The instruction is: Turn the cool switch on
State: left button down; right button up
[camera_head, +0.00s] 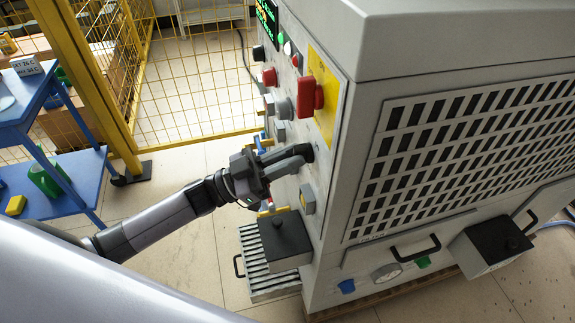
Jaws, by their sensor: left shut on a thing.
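The induction heater's control panel (325,160) faces left on the big grey cabinet. My left gripper (296,160) reaches in from the left, with its fingertips against the lower middle of the panel. It is shut on a small dark switch (309,152), mostly hidden by the fingers. I cannot read a label there, nor tell which way the switch is turned. A large red rotary switch (310,94) on a yellow plate (325,80) sits above the gripper. Other grey switches (284,108) are farther along the panel. My right gripper is not in view.
A dark box (285,238) juts out low below my gripper, beside a ribbed grey tray (262,280). A blue shelf cart (70,165) stands at the left. Yellow mesh fencing (190,95) closes off the back. Tiled floor (190,250) is free between cart and cabinet.

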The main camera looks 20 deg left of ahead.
pick_arm(q)
jog(key=shift+w+m+g+h+b, duration=0.15)
jog(key=shift+m+g+b, duration=0.5)
jog(key=shift+m, duration=0.9)
jog(key=shift+s+m+g+h+b, duration=0.1)
jog(key=shift+m+g+h+b, duration=0.2)
jog(key=shift+m+g, duration=0.9)
jog(key=shift+m+t, duration=0.35)
jog(key=shift+m, duration=0.1)
jog(key=c, duration=1.1)
grip_release()
jog(key=shift+a, duration=0.1)
